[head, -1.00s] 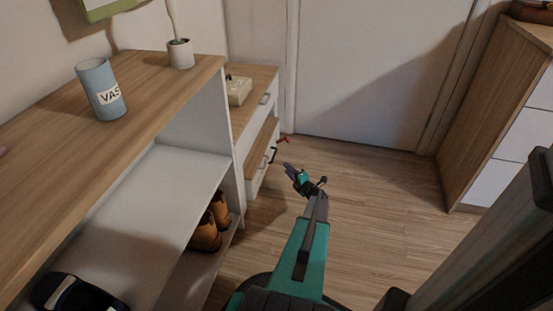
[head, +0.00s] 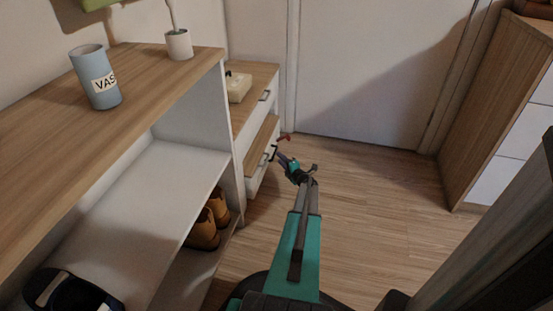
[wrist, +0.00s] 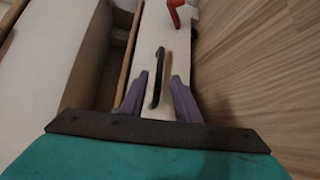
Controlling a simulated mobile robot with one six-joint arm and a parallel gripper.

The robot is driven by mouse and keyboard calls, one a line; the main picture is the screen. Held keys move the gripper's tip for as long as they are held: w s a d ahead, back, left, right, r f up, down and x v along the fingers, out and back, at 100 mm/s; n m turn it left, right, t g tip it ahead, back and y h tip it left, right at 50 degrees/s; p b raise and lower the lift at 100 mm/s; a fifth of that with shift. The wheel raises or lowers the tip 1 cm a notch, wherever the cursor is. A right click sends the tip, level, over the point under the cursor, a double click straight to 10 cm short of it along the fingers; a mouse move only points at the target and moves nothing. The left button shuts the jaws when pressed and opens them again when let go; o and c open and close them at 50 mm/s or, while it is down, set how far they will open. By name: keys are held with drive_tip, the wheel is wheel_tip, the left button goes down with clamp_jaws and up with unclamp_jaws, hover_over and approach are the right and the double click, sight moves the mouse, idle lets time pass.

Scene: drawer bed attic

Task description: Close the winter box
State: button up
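No label reading winter box shows. A low cabinet with a wooden top (head: 258,84) has a lower drawer (head: 256,172) that stands pulled out. The wrist view shows its white front (wrist: 165,40), a dark bar handle (wrist: 157,78) and part of its open inside (wrist: 95,60). My gripper (head: 282,155) is close in front of this drawer. In the wrist view its two purple fingers (wrist: 159,90) are apart, one on each side of the handle's near end. Nothing is clamped between them. I cannot tell whether they touch the front.
A red piece (wrist: 175,12) sits at the drawer's far end. A pale box (head: 238,87) is on the cabinet. A shelf (head: 150,75) with a vase (head: 96,77), a potted plant (head: 179,44) and brown boots (head: 205,225) stands left. Floor (head: 370,210) to the right is clear.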

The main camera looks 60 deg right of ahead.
drive_tip(key=b+x, duration=0.1)
drive_tip(key=x, duration=0.4)
clamp_jaws()
